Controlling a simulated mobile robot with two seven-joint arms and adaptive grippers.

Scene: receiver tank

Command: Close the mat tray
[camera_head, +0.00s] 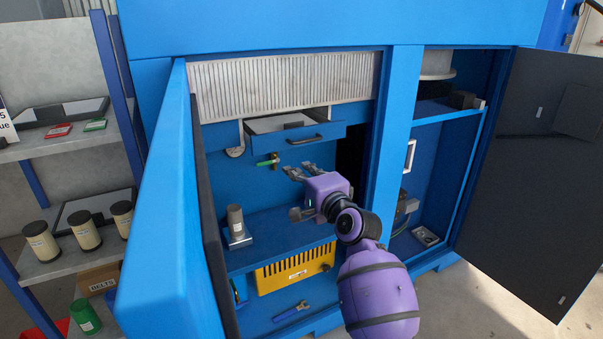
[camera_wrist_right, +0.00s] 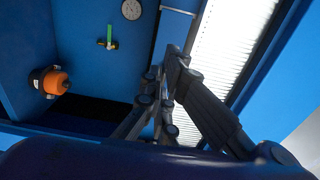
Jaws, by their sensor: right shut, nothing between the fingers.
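The mat tray (camera_head: 337,134) is a shallow blue drawer below the pale ribbed panel inside the cabinet. It stands pulled out, with its light inner floor showing and a dark bar handle (camera_head: 305,140) on its front. A small dark item lies in it. My right gripper (camera_head: 297,171) is shut and empty, below the tray front and apart from it in the head view. Its closed fingers (camera_wrist_right: 163,72) also show in the right wrist view, where I cannot clearly make out the tray. My left gripper is not in view.
The blue left door (camera_head: 165,225) and dark right door (camera_head: 535,170) stand open. A green-handled valve (camera_head: 268,161) is on the back wall under the tray. A grey cylinder (camera_head: 236,222) stands on the shelf, above a yellow box (camera_head: 294,269). A blue post (camera_head: 398,140) divides the cabinet.

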